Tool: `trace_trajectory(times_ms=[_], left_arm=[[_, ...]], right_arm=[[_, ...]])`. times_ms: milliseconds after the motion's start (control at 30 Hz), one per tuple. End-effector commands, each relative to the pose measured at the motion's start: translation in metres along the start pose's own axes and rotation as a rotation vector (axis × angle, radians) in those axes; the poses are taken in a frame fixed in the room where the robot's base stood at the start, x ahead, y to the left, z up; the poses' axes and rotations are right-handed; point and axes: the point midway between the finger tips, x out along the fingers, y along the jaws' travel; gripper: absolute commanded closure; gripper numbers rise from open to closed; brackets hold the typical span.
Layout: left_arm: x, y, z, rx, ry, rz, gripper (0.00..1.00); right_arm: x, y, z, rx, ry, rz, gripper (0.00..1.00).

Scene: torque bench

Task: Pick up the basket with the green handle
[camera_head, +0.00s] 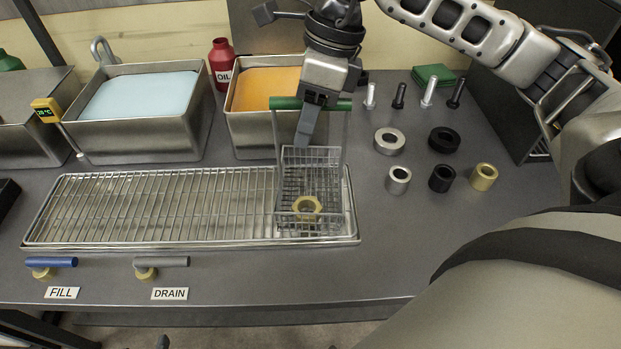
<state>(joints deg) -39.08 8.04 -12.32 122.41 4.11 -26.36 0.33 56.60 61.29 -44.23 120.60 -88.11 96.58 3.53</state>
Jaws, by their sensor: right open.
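The wire basket (310,217) stands upright on the right end of the drain rack, with a brass hex nut (307,205) inside. Its tall wire sides rise to a horizontal green handle (286,103). My right gripper (305,138) points down from above at the handle. It is open, with a grey finger reaching below the handle bar. The gripper body covers the middle of the handle, and I cannot tell whether they touch. My left gripper is not in view.
The rack tray (150,243) spans the bench front. Behind it are a blue-liquid tank (140,135) and an orange-liquid tank (255,135) close to the gripper. Blue (50,262) and grey (160,262) valve handles are in front.

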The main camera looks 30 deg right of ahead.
Motion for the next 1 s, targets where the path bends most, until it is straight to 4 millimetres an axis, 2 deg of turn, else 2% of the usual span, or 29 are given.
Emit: trace_trajectory(times_ms=[67, 200, 667, 833, 1000], left_arm=[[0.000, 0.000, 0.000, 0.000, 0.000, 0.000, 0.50], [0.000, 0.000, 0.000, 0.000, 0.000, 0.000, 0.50], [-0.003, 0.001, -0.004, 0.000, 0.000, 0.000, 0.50], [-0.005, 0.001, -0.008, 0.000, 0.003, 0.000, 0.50], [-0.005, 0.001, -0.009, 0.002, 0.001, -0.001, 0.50]], right_arm=[[0.000, 0.000, 0.000, 0.000, 0.000, 0.000, 0.61], [0.000, 0.000, 0.000, 0.000, 0.000, 0.000, 1.00], [-0.004, 0.000, 0.001, 0.000, -0.001, -0.001, 1.00], [-0.014, 0.002, 0.004, -0.001, -0.005, -0.002, 1.00], [-0.035, 0.005, 0.010, -0.003, -0.005, -0.003, 1.00]])
